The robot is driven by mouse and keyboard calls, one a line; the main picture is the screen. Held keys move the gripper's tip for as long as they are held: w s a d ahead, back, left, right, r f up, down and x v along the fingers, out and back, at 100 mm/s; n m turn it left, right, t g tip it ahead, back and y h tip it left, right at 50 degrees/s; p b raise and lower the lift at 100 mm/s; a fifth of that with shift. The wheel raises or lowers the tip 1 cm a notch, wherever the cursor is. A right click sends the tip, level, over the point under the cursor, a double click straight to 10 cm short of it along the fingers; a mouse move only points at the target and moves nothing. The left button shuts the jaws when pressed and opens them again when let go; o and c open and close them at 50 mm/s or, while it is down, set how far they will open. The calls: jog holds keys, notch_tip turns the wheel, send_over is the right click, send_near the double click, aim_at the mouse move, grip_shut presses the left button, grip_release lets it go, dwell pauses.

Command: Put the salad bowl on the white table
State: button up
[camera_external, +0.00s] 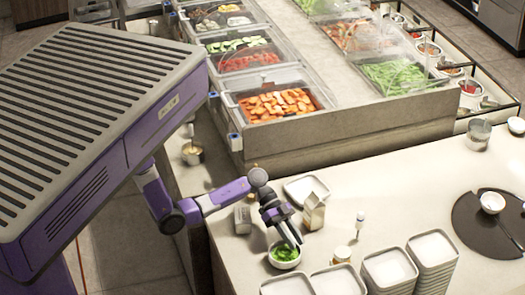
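The salad bowl (284,264) is a small white bowl with green leaves in it. It stands near the left front of the white table (400,195). My gripper (293,243) reaches down from the upper left, with its dark fingers at the bowl's upper right rim. The fingers overlap the rim in this view. I cannot tell whether they touch the bowl or how far apart they are. The bowl appears upright.
A carton (313,212), a square white tray (306,189) and a small jar (342,255) are near my gripper. Stacked white trays (390,270) line the front edge. A dark round board (470,230) lies at right. The table's middle is clear.

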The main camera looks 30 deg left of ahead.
jog(key=shift+r, duration=0.2)
jog(key=v, duration=0.1)
jog(key=b+v, duration=0.1)
jog(key=shift+w+a+f, duration=0.1)
jog(key=shift+w+a, duration=0.2)
notch_tip(320, 180, up, 7)
jog(key=shift+r+b, duration=0.25)
jog(key=shift+b, duration=0.2)
jog(key=shift+s, duration=0.1)
